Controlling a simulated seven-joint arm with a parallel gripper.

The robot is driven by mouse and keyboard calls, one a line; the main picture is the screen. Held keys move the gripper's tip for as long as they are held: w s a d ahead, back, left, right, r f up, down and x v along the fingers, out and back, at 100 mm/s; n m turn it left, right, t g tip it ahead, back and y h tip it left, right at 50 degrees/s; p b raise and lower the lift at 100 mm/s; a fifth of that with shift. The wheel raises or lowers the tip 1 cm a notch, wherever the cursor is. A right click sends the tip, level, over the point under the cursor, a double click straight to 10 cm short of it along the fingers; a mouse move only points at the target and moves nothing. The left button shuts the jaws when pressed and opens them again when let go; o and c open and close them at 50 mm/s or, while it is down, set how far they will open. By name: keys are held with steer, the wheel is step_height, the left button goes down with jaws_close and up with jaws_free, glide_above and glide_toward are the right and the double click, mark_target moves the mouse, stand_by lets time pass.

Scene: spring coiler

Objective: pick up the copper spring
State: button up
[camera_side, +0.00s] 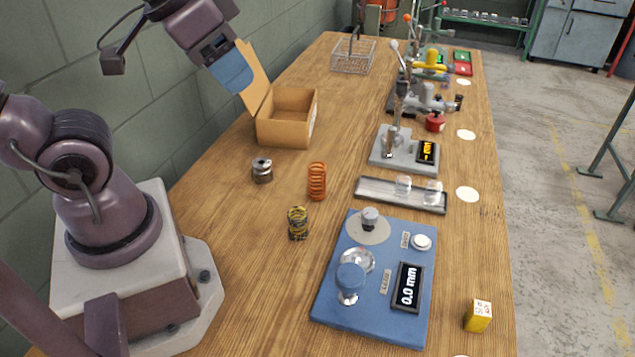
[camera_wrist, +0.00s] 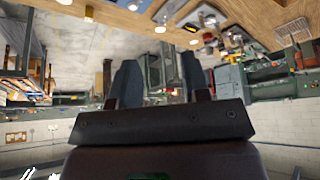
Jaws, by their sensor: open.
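The copper spring (camera_side: 317,181), an orange-brown coil, stands upright on the wooden bench near its middle, in the side view. My gripper (camera_side: 232,72) is high at the upper left, well above the bench and apart from the spring, beside the raised flap of a cardboard box. In the wrist view my gripper (camera_wrist: 160,82) shows two dark fingers set apart, with nothing held between them. The wrist camera looks out across the room, and I cannot make out the copper spring there.
A yellow-and-dark spring (camera_side: 298,222) and a grey metal cylinder (camera_side: 262,170) stand near the copper spring. The open cardboard box (camera_side: 284,131) is behind them. Bare bench surrounds the spring.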

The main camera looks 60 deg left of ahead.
steer(key=o, duration=0.5)
steer(key=shift+o, duration=0.2)
